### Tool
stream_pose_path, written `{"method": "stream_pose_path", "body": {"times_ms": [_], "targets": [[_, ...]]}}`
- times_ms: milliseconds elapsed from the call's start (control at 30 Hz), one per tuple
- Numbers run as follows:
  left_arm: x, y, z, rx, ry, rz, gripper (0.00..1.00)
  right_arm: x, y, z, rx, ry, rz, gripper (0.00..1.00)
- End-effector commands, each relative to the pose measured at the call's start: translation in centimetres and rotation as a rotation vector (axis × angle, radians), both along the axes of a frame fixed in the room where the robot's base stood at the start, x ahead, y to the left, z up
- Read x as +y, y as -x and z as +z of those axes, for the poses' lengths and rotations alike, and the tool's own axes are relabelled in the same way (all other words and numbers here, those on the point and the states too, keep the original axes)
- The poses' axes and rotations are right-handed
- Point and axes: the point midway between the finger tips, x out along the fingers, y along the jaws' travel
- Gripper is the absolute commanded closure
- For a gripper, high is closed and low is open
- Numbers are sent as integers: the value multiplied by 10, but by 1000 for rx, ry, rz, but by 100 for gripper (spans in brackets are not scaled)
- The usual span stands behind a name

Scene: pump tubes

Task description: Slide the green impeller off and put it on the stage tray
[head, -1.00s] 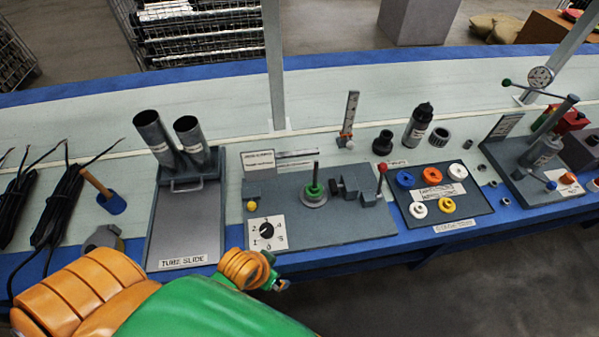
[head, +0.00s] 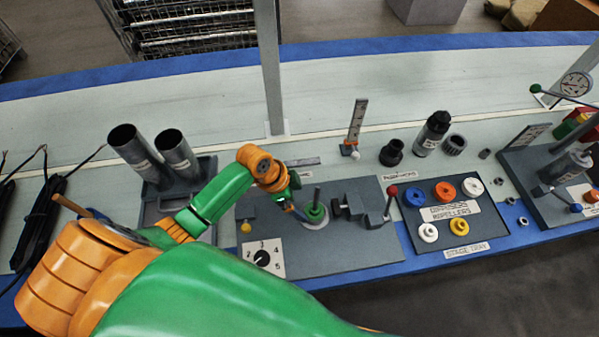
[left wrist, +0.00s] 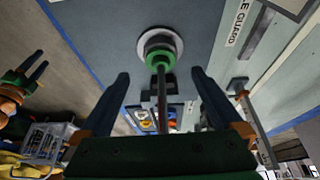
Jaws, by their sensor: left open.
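The green impeller (head: 316,213) sits low on an upright shaft (head: 316,194) on the grey pump plate. In the left wrist view the impeller (left wrist: 159,58) lies just beyond my fingertips, with the shaft running between the fingers. My left gripper (head: 298,208) is open, close to the left of the impeller, and it also shows in the left wrist view (left wrist: 160,76). The arm hides part of the plate. The stage tray (head: 480,222) is to the right and holds several coloured rings. My right gripper (left wrist: 33,66) shows small at the left of the left wrist view.
A red-knobbed lever (head: 391,194) and dark blocks (head: 357,204) stand between the shaft and the tray. A dial (head: 263,257) is at the plate's front. Two metal tubes (head: 178,153) stand behind my arm. The tray has bare room at its front right.

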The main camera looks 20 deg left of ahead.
Motion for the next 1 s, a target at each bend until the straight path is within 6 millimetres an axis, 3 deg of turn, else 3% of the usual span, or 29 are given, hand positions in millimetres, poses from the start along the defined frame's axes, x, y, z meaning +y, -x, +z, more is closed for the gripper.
{"method": "stream_pose_path", "body": {"times_ms": [133, 400, 767, 1000], "targets": [[-4, -2, -12, 3, 3, -1, 0, 0, -1, -4, -3, -1, 0, 50], [-19, -13, -58, 2, 0, 1, 0, -1, 4, -18, 9, 1, 0, 50], [-22, -15, -66, -1, -2, -1, 0, -1, 3, -18, 7, 2, 0, 50], [-22, -15, -66, -1, -2, -1, 65, -2, 3, -18, 6, 2, 0, 50]]}}
